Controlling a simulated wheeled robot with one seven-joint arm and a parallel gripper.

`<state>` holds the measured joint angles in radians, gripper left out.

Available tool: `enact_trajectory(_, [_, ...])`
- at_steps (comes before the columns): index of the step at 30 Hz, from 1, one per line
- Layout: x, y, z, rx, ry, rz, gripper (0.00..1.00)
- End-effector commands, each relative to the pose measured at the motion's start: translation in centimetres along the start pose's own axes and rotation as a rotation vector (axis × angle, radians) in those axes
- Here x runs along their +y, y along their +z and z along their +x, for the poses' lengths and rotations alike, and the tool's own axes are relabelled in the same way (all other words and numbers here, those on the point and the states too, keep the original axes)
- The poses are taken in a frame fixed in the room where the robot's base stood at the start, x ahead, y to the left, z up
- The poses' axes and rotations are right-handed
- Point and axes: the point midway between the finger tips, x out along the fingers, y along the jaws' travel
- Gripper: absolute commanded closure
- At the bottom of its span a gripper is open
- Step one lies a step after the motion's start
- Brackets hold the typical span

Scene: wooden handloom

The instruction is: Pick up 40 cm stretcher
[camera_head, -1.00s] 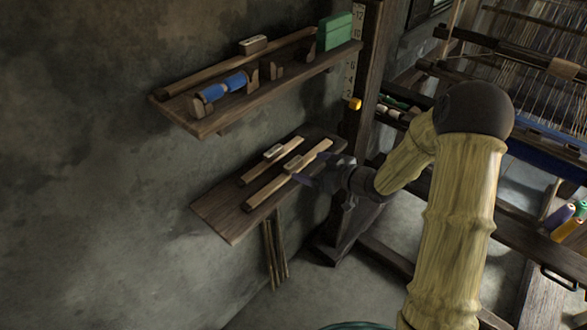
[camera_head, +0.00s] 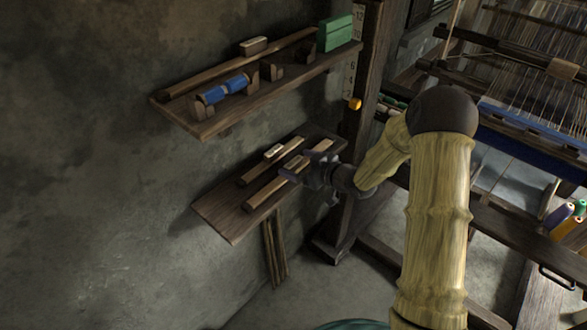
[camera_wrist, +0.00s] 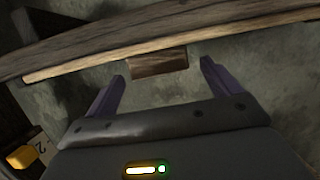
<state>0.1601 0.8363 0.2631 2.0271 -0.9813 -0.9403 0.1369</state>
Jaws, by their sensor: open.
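Two slim wooden bars that look like stretchers lie side by side on the lower wall shelf (camera_head: 222,220): a rear bar (camera_head: 256,172) and a front bar (camera_head: 264,191). In the wrist view my gripper (camera_wrist: 162,70) is open, with a small wooden block (camera_wrist: 158,63) framed between the fingertips and a long wooden edge beyond.
The upper shelf (camera_head: 205,128) hangs above, with a blue roll (camera_head: 225,87), a long bar and a green box (camera_head: 335,32). A post with a scale and a yellow block (camera_head: 355,104) stands at right. The loom (camera_head: 530,60) fills the right side. Sticks (camera_head: 274,250) lean below the lower shelf.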

Motion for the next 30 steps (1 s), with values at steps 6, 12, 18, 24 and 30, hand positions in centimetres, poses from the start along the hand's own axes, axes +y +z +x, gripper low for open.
enact_trajectory(6, [0.1, 0.0, -0.1, 0.000, 0.001, 0.000, 0.29])
enact_trajectory(12, [0.1, -0.1, -0.1, 0.001, 0.001, 0.000, 0.64])
enact_trajectory(18, [0.1, -0.1, -0.1, 0.001, 0.001, 0.000, 0.64])
enact_trajectory(24, [0.1, -1.3, -0.4, 0.003, 0.001, -0.002, 0.64])
enact_trajectory(30, [0.1, -4.7, -1.4, 0.005, 0.002, -0.005, 0.64])
